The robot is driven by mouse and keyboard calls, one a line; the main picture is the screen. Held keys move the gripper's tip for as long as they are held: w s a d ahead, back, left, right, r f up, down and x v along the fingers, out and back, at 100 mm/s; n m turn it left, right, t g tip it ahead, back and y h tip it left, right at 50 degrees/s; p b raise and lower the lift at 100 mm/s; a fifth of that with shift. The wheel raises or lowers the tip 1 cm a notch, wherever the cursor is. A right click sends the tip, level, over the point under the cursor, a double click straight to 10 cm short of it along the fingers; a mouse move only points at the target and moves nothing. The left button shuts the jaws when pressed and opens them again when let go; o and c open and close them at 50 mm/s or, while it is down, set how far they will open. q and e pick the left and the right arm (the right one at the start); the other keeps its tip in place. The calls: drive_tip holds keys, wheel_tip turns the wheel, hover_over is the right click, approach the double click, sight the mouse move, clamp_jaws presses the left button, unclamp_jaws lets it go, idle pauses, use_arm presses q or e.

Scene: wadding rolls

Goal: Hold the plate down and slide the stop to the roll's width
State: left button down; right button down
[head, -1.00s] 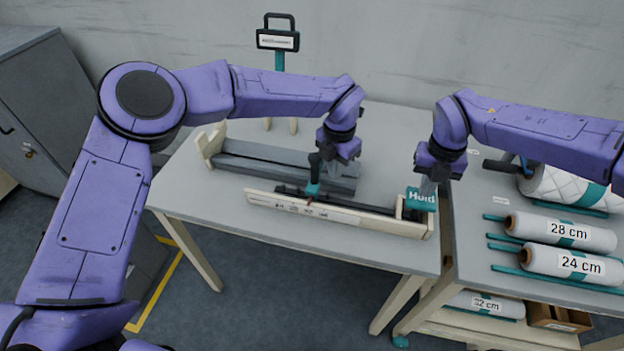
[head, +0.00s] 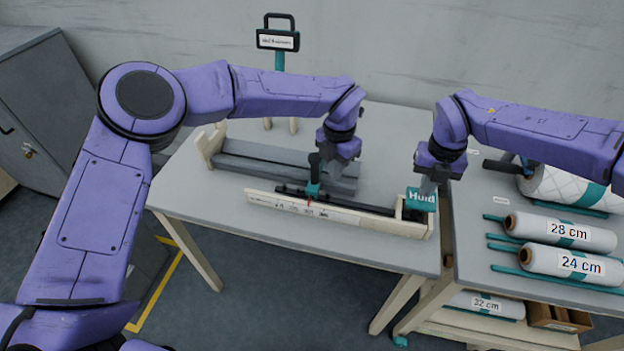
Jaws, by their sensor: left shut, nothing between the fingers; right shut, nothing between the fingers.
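The stop is a small teal block (head: 312,189) with a red pointer, on the dark rail of a cream scale board (head: 345,213). My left gripper (head: 316,180) is shut and its tips are at the stop's top; whether they touch I cannot tell. The teal plate (head: 421,200), with white lettering that reads like "Hold", sits at the right end of the scale board. My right gripper (head: 427,187) is shut, with its tips at the plate's top edge. The scale's figures are too small to read.
A grey trough (head: 255,160) with cream ends lies behind the scale board. A sign on a teal post (head: 278,40) stands at the back. On the right table are rolls marked 28 cm (head: 535,231) and 24 cm (head: 540,262), and a quilted roll (head: 560,188). A 32 cm roll (head: 480,302) lies below.

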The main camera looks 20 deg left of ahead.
sight(315, 156)
drive_tip(key=shift+f, duration=0.3)
drive_tip(key=shift+s+f, duration=0.1)
drive_tip(key=shift+f, duration=1.3)
use_arm(q)
drive_tip(key=shift+a, duration=2.7)
drive_tip(key=shift+d, duration=1.3)
